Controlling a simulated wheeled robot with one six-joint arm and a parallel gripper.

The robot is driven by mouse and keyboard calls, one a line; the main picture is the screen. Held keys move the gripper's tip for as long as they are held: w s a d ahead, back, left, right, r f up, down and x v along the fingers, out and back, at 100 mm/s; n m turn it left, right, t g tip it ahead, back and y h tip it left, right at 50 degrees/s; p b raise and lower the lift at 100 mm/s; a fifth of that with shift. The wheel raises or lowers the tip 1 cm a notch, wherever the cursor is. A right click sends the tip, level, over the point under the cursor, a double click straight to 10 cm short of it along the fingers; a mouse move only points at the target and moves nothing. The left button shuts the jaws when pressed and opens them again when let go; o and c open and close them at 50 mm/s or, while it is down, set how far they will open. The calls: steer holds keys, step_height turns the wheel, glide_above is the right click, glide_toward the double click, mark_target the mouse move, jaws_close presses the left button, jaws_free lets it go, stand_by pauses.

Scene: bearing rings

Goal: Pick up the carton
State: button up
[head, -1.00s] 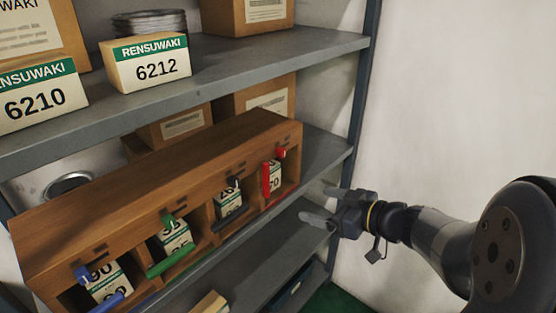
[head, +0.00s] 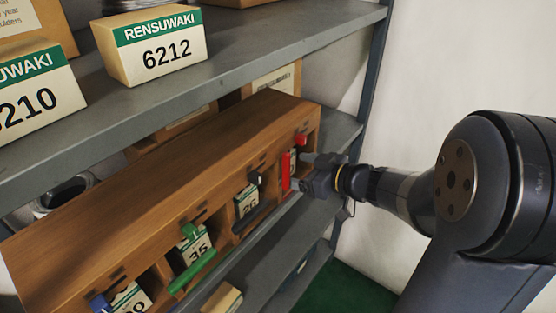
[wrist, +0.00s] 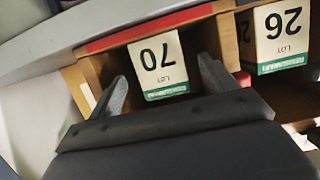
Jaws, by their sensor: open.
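A cream carton with a green band, reading "LOT 70" (wrist: 159,66), sits in the end compartment of a wooden rack (head: 170,190); it appears upside down in the wrist view. In the head view my gripper (head: 298,172) is at that right-hand compartment and largely hides the carton. In the wrist view my gripper (wrist: 162,88) is open, with one finger on each side of the carton's face. I cannot tell whether the fingers touch it. A red bar (head: 286,171) runs along the compartment's edge.
Neighbouring compartments hold a carton marked 26 (wrist: 277,36) and one marked 35 (head: 196,250), with green and blue bars nearby. The grey upper shelf (head: 240,55) carries a 6212 carton (head: 160,50). A shelf post (head: 372,70) stands right of the rack.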

steer(key=shift+p+x, duration=0.45)
steer(key=shift+x, duration=2.6)
steer(key=shift+c, duration=0.2)
steer(key=c, duration=1.4)
steer(key=shift+c, duration=0.4)
steer(key=shift+r, duration=0.15)
